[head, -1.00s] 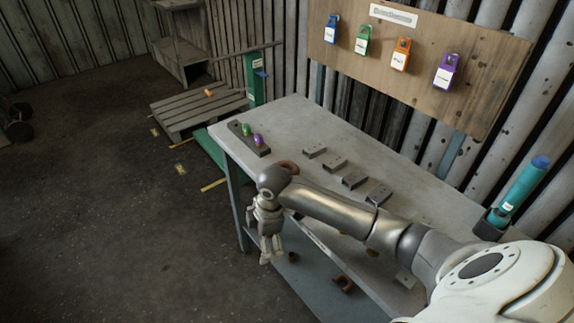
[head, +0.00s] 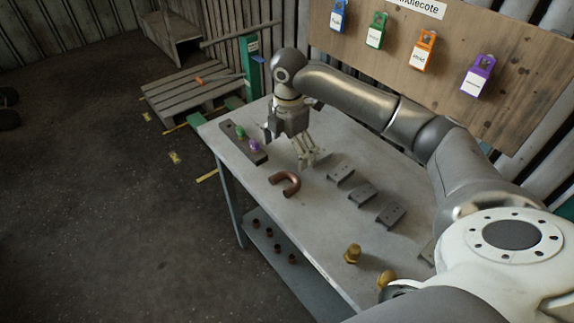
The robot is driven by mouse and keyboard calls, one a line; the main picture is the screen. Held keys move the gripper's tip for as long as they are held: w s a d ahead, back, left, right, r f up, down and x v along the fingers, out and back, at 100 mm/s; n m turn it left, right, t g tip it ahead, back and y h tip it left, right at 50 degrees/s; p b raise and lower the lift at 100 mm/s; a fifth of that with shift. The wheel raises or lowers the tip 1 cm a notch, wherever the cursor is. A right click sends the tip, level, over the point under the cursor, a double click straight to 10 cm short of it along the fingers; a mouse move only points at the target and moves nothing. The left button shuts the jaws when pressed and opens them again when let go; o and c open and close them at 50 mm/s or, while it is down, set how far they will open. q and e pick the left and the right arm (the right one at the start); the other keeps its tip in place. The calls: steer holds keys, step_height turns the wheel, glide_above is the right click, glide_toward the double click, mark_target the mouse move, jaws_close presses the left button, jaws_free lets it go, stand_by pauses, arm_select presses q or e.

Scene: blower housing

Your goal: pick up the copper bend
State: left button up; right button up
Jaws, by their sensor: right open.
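The gripper appears apart from the bend. My left gripper is not in view.
A dark block with green and purple pieces (head: 244,142) stands left of my gripper. Several grey blocks (head: 362,193) lie to the right. Brass fittings (head: 352,254) stand at the near end. Coloured tags (head: 424,50) hang on the board behind.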

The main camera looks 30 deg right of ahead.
mark_target(288, 184)
steer(key=f, duration=0.3)
steer(key=s+f, duration=0.1)
steer(key=shift+a+f+p, duration=0.25)
steer(key=shift+a+p, duration=0.05)
steer(key=shift+p, duration=0.1)
steer(key=shift+w+f, duration=0.15)
steer(key=shift+f, duration=0.2)
step_height(288, 184, down, 5)
steer(key=shift+w+r+p, duration=0.1)
steer(key=shift+w+p, duration=0.05)
steer(key=shift+p, duration=0.7)
steer(key=shift+d, duration=0.1)
steer(key=c, duration=1.5)
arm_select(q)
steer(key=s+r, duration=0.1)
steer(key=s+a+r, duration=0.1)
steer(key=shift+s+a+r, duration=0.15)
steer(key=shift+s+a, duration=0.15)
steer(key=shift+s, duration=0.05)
arm_select(e)
steer(key=shift+o, duration=0.2)
